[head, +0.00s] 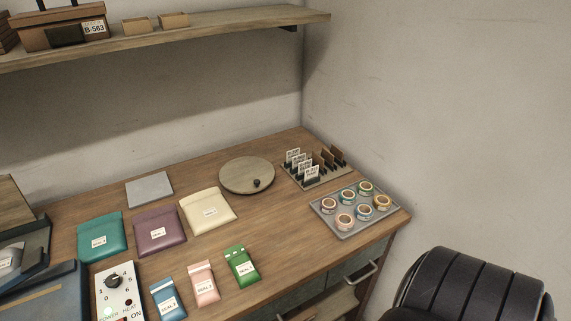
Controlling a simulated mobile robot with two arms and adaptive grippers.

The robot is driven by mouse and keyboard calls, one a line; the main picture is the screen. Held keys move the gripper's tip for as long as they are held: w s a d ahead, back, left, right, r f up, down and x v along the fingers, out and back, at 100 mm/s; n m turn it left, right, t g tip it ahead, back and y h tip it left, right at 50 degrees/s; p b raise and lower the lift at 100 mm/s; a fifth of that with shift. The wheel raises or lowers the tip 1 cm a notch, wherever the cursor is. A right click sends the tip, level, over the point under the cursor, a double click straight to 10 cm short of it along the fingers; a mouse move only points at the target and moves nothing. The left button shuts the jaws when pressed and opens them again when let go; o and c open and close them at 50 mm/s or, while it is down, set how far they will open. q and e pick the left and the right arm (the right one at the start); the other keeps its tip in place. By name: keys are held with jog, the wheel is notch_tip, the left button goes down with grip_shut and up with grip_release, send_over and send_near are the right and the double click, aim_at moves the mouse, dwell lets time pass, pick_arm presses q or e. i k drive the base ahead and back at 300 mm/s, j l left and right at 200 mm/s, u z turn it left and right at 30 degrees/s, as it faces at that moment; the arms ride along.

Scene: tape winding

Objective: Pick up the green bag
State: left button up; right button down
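A small bright green bag (241,266) with a white label lies flat on the wooden table (285,233) near its front edge. It is the rightmost of a row of three small bags, with a pink bag (205,284) and a blue bag (168,300) to its left. A larger teal bag (101,239) lies farther back on the left, beside a purple bag (160,232) and a cream bag (208,211). Neither of my grippers shows in the head view.
A control box with a knob (113,281) stands left of the blue bag. A round wooden disc (246,176) lies behind. A grey tray (346,233) of tape rolls and a card rack (316,174) sit at right. A black chair (470,285) stands front right; a shelf (200,31) hangs above.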

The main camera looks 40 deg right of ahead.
aim_at(245, 274)
jog(key=z, duration=0.95)
